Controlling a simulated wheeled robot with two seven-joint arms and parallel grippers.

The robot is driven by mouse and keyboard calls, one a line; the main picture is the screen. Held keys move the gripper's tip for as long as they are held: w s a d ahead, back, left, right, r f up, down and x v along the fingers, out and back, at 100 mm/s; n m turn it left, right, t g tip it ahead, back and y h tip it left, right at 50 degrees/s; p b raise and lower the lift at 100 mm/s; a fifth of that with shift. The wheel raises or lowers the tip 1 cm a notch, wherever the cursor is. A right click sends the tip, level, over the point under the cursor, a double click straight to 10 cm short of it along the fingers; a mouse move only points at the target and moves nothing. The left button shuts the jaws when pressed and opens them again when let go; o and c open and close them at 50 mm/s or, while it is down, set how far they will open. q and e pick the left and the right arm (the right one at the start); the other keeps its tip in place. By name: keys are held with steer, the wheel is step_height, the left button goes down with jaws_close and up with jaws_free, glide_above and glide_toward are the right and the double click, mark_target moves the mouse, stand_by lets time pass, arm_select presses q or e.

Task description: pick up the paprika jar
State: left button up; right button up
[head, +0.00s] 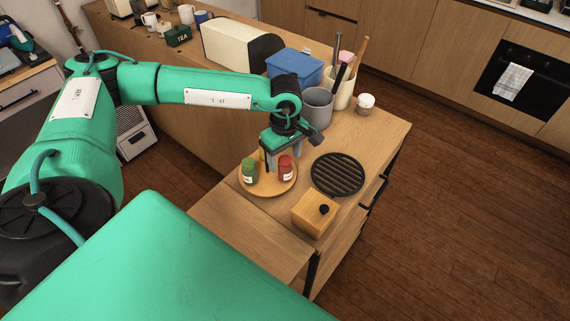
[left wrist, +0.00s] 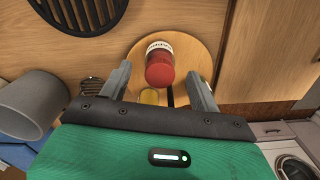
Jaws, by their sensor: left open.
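The paprika jar, red with a white label (head: 286,169), stands upright on a round wooden tray (head: 270,189). In the left wrist view the red jar (left wrist: 160,68) shows between the fingertips, near the middle of the tray (left wrist: 205,55). My left gripper (head: 279,160) is open and points down at the jar from the back of the tray. In the left wrist view the open left gripper (left wrist: 158,72) has a finger on each side of the jar, with gaps visible. I cannot tell whether the fingers are level with it. My right gripper is not in view.
A green jar (head: 249,171) stands left of the red jar on the tray. A yellow-topped jar (left wrist: 149,96) is close to the gripper. A black round trivet (head: 338,174), a wooden box (head: 315,214) and a grey pot (head: 318,107) stand nearby.

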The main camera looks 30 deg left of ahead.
arm_select(q)
steer(key=shift+f, duration=1)
steer(key=shift+c, duration=0.2)
steer(key=c, duration=1.1)
steer(key=shift+o, duration=0.2)
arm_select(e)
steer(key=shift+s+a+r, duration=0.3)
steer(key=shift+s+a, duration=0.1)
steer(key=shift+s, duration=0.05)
